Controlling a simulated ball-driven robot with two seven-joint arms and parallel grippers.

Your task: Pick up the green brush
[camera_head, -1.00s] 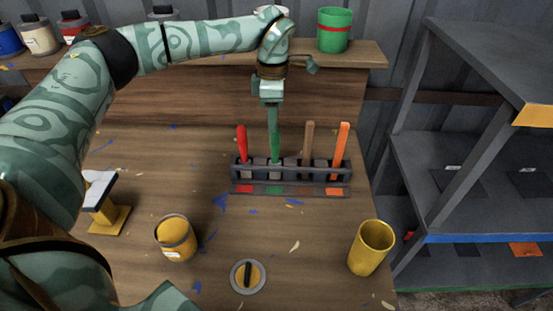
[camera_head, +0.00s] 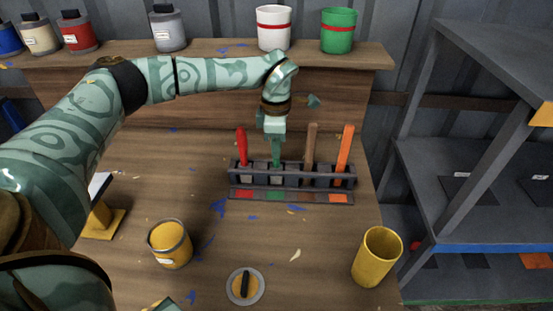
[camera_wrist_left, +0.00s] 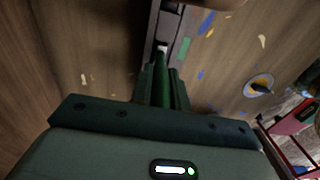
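The green brush (camera_head: 276,155) stands upright in a dark rack (camera_head: 320,182), between the red brush (camera_head: 242,147) and the brown brush (camera_head: 308,144). My left gripper (camera_head: 275,137) points down at the upper part of its handle and hides the top. In the left wrist view the green handle (camera_wrist_left: 161,75) lies between the two fingers of my left gripper (camera_wrist_left: 163,80). Whether the fingers press on the handle or stand slightly apart cannot be told.
An orange brush (camera_head: 345,150) stands at the rack's right end. A yellow can (camera_head: 170,244), a yellow cup (camera_head: 377,256) and a round lid (camera_head: 245,287) stand in front. Paint cans, including a green one (camera_head: 338,32), line the back ledge. Grey shelving (camera_head: 470,160) is at right.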

